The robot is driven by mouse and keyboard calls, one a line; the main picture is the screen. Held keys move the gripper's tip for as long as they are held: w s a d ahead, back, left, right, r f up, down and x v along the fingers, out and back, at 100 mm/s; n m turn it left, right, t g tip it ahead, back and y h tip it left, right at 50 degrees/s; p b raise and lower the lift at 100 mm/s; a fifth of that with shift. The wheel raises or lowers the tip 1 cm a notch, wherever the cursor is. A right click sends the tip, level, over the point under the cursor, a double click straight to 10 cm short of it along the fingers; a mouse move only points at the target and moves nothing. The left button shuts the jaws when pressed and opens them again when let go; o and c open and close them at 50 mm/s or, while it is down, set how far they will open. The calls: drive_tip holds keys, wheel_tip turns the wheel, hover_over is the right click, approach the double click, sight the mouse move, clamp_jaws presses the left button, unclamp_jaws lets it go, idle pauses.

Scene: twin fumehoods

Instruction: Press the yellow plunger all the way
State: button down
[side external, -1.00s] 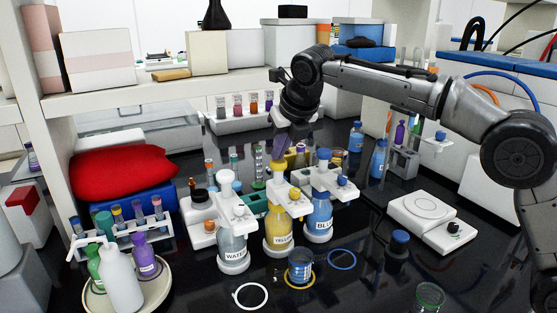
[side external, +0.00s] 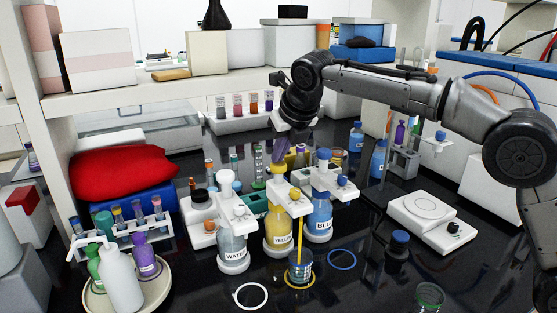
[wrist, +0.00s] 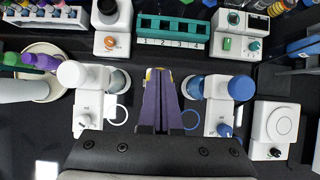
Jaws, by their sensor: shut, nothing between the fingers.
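The yellow-labelled bottle (side external: 279,228) stands upright between the WATER bottle (side external: 232,245) and the blue bottle (side external: 318,215). Its yellow plunger (side external: 278,169) sits on top of a white dispenser head. My gripper (side external: 282,153) is shut and empty, its purple fingers pointing down at the plunger top and seemingly touching it. In the wrist view the purple fingers (wrist: 161,90) hide most of the yellow bottle, with a bit of yellow at their tips. A thin yellow stream falls from the spout into a small beaker (side external: 300,272) below.
The white plunger (side external: 226,178) and blue plunger (side external: 323,155) stand close on either side. A green rack (wrist: 172,30) is behind the bottles. A white hot plate (side external: 432,220) is at the right. Coloured rings (side external: 251,296) lie on the black bench in front.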

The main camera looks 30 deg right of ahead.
drive_tip(key=shift+f, duration=0.8)
drive_tip(key=shift+r, duration=1.55)
